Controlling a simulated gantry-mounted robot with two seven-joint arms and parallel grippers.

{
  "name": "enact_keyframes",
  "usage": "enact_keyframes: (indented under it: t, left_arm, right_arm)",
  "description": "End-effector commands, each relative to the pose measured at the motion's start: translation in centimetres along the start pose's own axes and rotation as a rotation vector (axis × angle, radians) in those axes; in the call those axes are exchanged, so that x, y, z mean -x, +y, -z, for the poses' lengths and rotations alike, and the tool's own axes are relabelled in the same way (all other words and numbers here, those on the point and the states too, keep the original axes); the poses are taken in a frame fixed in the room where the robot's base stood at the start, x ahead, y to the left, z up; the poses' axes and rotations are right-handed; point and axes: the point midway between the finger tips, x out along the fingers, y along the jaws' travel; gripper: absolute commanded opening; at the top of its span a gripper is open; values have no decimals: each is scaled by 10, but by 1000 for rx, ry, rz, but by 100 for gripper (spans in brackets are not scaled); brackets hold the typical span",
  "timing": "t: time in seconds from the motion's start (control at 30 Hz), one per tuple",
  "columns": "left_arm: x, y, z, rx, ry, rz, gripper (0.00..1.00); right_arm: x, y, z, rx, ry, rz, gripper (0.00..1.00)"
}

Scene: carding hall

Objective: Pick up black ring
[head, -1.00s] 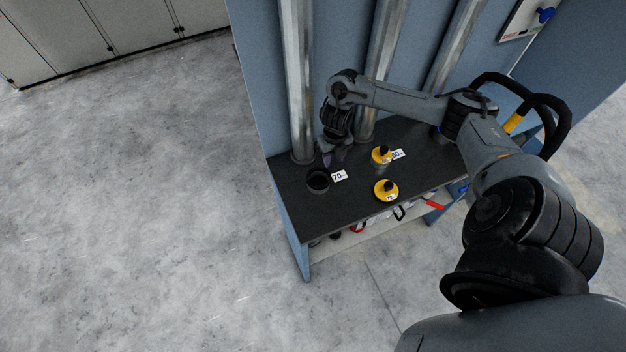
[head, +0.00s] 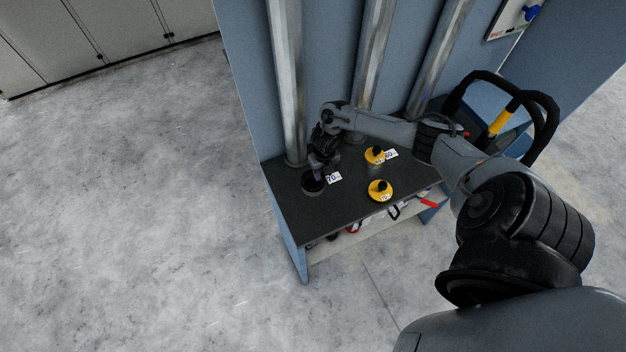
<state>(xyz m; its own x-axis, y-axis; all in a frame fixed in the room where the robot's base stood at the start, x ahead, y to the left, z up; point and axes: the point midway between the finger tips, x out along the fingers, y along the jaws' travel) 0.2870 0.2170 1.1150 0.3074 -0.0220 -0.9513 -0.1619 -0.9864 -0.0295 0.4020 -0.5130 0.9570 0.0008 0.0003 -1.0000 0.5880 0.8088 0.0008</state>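The black ring (head: 312,189) sits on the dark bench top (head: 325,217) at its left end, beside a small white label reading 70 (head: 334,178). My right gripper (head: 317,174) points down at the ring's far rim, its fingers overlapping the ring in the head view. Whether the fingers touch the ring, and how far apart they are, is too small to tell. My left gripper is not in view.
Two yellow discs with black knobs, one farther back (head: 375,156) and one nearer (head: 380,191), stand right of the ring. Metal pipes (head: 288,85) rise behind the bench. A lower shelf (head: 366,232) holds tools, including a red-handled one. Open floor lies left.

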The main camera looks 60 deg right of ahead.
Motion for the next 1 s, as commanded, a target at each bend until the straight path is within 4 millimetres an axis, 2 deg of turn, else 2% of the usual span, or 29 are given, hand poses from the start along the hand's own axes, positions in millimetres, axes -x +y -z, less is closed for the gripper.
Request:
enact_keyframes:
  t: [0.1,0.33,0.6,1.0]
  left_arm:
    - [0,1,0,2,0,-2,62]
    - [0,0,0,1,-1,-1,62]
    - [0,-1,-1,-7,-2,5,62]
    - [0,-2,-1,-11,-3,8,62]
  right_arm:
    - [-7,0,0,0,0,1,39]
    - [-8,0,0,1,0,1,39]
    - [-8,0,0,1,0,1,0]
    - [-7,-1,0,1,0,1,0]
